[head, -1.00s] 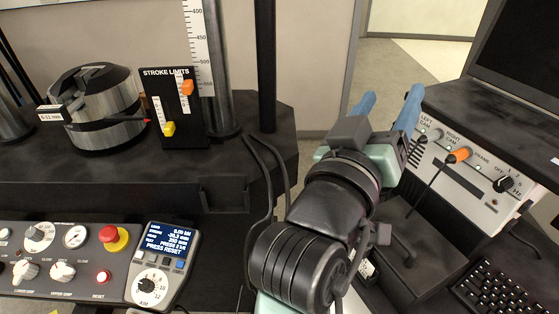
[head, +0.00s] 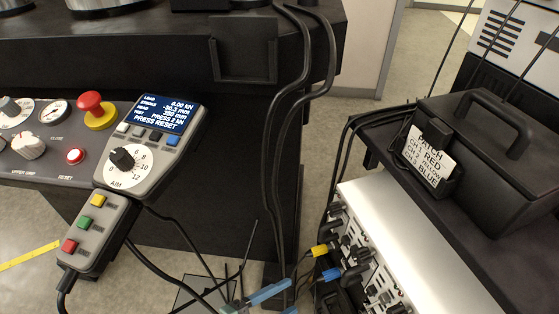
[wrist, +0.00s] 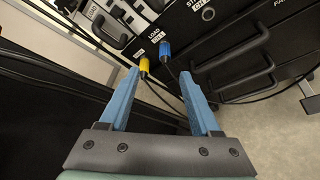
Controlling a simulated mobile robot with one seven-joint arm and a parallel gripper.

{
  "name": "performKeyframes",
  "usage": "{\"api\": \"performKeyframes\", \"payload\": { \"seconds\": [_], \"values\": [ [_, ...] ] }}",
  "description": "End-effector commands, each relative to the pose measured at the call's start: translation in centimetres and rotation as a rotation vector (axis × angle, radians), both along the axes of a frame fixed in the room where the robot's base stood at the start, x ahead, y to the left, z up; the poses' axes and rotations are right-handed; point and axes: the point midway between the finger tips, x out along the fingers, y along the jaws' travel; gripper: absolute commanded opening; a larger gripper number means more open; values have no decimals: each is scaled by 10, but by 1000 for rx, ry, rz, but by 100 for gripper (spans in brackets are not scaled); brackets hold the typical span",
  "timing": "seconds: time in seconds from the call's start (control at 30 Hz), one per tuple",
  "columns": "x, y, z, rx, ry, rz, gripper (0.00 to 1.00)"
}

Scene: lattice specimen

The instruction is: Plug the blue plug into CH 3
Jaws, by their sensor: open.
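The blue plug (wrist: 165,50) shows in the wrist view on the dark face of a unit, with a cable trailing from it. It also shows low in the head view (head: 330,274). A yellow plug (wrist: 144,66) is close to its left. My gripper (wrist: 160,78) is open and empty, its two blue fingers pointing toward the plugs, apart from the blue plug. I cannot read a CH 3 label on the panel. A card (head: 428,160) reads PATCH, with RED and BLUE legible.
A black handle (wrist: 245,82) juts from the unit right of the plugs. The unit's white top (head: 410,240) is clear. A black toolbox (head: 490,150) stands behind it. Dark cables (head: 275,150) hang by the black machine frame at left. A control panel (head: 60,140) is further left.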

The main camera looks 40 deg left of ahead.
Motion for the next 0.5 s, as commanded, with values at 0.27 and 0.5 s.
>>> {"api": "performKeyframes", "payload": {
  "seconds": [0.27,0.5],
  "values": [
    [7,-6,-19,-56,-2,14,64],
    [51,-17,-32,-53,-3,13,64]
  ]
}}
